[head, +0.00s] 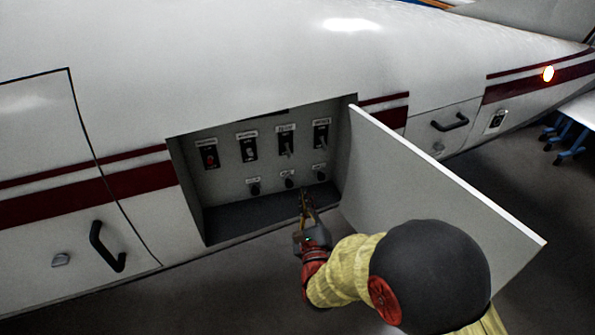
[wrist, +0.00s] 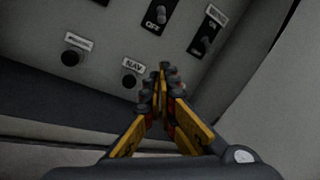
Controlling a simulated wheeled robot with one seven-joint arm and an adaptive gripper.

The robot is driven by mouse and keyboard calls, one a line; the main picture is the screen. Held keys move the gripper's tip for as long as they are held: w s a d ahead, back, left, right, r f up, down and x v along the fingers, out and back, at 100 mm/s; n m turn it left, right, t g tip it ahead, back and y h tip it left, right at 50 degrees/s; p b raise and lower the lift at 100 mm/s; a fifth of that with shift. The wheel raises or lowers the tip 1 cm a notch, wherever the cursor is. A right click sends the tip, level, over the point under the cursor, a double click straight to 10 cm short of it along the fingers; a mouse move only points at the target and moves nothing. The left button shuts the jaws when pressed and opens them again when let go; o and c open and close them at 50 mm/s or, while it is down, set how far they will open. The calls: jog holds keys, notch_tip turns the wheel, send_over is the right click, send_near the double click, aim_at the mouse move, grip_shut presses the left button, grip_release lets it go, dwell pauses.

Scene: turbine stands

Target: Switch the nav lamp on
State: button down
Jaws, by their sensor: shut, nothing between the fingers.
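A shallow recess in the white fuselage holds a switch panel (head: 227,175). Its lower row has three small dark knobs under white labels. The middle one is the NAV knob (wrist: 129,81), which also shows in the head view (head: 289,181). My gripper (head: 304,192) is shut and empty in front of the lower row, just right of the NAV knob. In the wrist view its fingertips (wrist: 160,76) are close together and appear to cover the right knob. I cannot tell whether they touch the panel.
Several larger toggle switches (head: 285,142) form the upper row. An open door (head: 430,185) stands out to the right of the recess, close beside my arm. A left knob (wrist: 70,58) is beside NAV. A handle (head: 104,248) protrudes at left.

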aim_at(289, 152)
jog(key=shift+w, duration=0.1)
jog(key=w, duration=0.3)
jog(key=w+r+b, duration=0.1)
jog(key=w, duration=0.2)
jog(key=w+a, duration=0.1)
jog(key=w, duration=0.3)
jog(key=shift+r+b, duration=0.15)
jog(key=shift+b, duration=0.2)
jog(key=shift+s+a+r, duration=0.3)
jog(key=shift+s+r, duration=0.1)
jog(key=shift+r, duration=0.1)
jog(key=shift+s+a+r, duration=0.25)
jog(key=shift+s+r, duration=0.1)
jog(key=shift+r, duration=0.15)
jog(key=shift+s+a+r, duration=0.35)
jog(key=shift+r, duration=0.25)
jog(key=shift+s+d+r+g+p, duration=0.1)
jog(key=shift+s+r+g+p, duration=0.1)
jog(key=shift+g+p, duration=0.25)
jog(key=shift+s+r+g+p, duration=0.15)
jog(key=shift+g+p, duration=0.1)
jog(key=shift+p, duration=0.2)
